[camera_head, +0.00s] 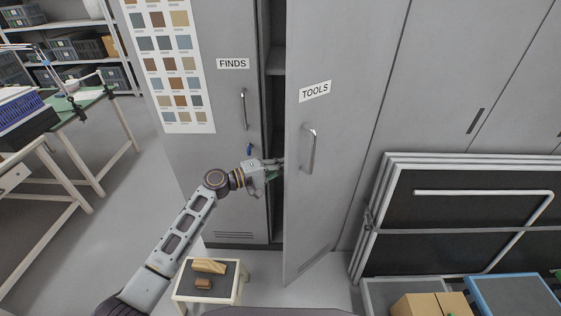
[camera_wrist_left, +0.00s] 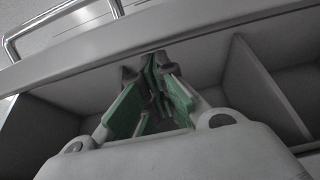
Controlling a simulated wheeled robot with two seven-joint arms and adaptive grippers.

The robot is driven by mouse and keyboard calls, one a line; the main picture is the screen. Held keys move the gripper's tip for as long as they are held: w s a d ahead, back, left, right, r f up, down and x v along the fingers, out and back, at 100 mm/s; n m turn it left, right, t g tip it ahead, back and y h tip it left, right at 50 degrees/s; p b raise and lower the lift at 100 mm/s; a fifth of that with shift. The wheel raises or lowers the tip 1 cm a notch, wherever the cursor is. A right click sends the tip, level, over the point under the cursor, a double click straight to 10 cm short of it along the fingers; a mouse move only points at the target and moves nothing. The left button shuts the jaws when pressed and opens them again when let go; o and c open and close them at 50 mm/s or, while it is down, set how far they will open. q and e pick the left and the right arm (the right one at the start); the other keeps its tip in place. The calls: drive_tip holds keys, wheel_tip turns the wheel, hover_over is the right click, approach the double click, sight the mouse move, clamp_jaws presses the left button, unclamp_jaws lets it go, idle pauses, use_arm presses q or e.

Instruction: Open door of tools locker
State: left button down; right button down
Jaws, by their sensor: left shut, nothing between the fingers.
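The tools locker door (camera_head: 340,95), grey with a "TOOLS" label (camera_head: 315,91), stands partly open and swung outward. Its bar handle (camera_head: 309,148) is on the front face near the free edge. My left gripper (camera_head: 279,163) is at the door's free edge, in the gap between the door and the finds locker. In the left wrist view my left gripper (camera_wrist_left: 158,66) is shut and empty, with its fingertips at the door's inner side. The door's edge (camera_wrist_left: 110,42) and handle (camera_wrist_left: 22,30) show beyond it. My right gripper is out of view.
The finds locker door (camera_head: 228,160) is closed, with a blue key at its lock. A low stool (camera_head: 235,290) with wooden blocks stands in front of it. Folded black panels (camera_head: 460,215) lean at the right, behind boxes (camera_head: 430,304). Shelf dividers (camera_wrist_left: 270,88) show inside the locker.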

use_arm(q)
drive_tip(key=shift+s+d, duration=0.1)
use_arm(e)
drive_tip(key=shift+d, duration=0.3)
use_arm(q)
drive_tip(key=shift+s, duration=0.1)
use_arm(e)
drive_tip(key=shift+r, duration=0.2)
